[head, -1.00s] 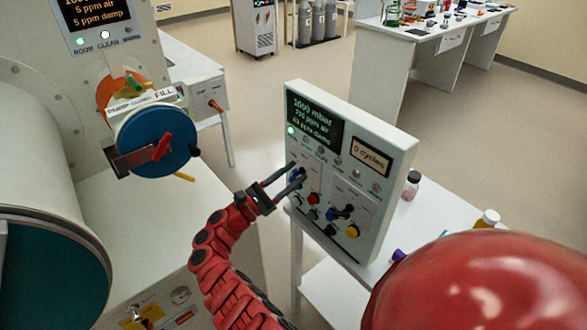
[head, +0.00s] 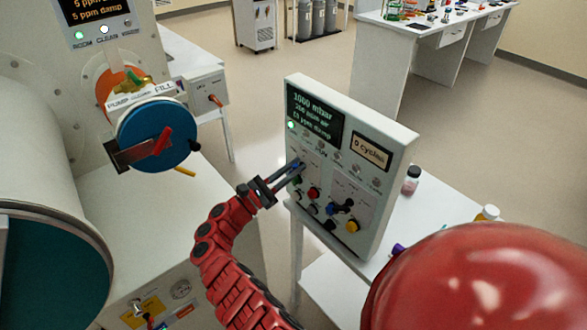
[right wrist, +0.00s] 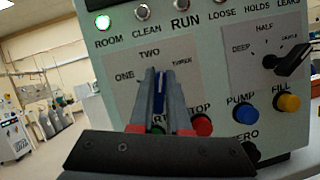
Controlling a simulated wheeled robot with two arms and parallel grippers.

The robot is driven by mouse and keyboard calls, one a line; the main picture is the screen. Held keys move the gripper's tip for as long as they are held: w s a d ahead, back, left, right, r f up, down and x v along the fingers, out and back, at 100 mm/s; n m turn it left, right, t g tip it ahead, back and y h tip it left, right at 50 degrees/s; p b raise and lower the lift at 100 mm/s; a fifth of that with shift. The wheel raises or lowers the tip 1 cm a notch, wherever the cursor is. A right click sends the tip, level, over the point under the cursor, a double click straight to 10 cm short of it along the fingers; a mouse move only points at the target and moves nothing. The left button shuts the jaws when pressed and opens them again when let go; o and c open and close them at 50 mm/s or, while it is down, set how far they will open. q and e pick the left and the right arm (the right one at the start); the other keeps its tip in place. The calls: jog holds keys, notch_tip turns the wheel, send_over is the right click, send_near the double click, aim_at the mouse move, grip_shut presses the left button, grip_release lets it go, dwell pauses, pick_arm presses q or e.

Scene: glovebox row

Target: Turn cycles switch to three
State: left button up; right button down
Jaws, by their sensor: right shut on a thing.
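The white control panel (head: 345,230) stands upright on a white table. Its cycles switch is a blue knob (right wrist: 159,95) under the labels ONE, TWO and THREE (right wrist: 182,62). My right gripper (head: 297,171) has its two fingers shut on this blue knob; its fingertips also show in the right wrist view (right wrist: 160,75). The fingers hide most of the knob. It looks roughly upright below TWO, but its exact setting is hard to tell. The small display (head: 370,152) reads "0 cycles". My left gripper is not in view.
Red (head: 313,193), blue (head: 331,209) and yellow (head: 352,226) buttons and a black depth switch (right wrist: 288,60) sit close by. A chamber with a blue disc (head: 157,135) is at left.

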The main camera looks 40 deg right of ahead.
jog(key=shift+s+f+m+g+y+b, duration=0.15)
jog(key=shift+m+g+b, duration=0.4)
jog(key=shift+m+b, duration=0.6)
jog(key=shift+f+m+g+y+b, duration=0.25)
jog(key=shift+m+g+b, duration=0.3)
jog(key=shift+m+b, duration=0.6)
jog(key=m+g+y+b, duration=0.1)
jog(key=m+b, duration=0.1)
jog(key=m, duration=0.1)
jog(key=shift+s+b, duration=0.1)
jog(key=shift+b, duration=0.2)
jog(key=shift+r+m+g+b, duration=0.15)
jog(key=shift+m+g+b, duration=0.25)
jog(key=shift+m, duration=0.6)
jog(key=shift+y, duration=0.3)
jog(key=c, duration=0.9)
grip_release()
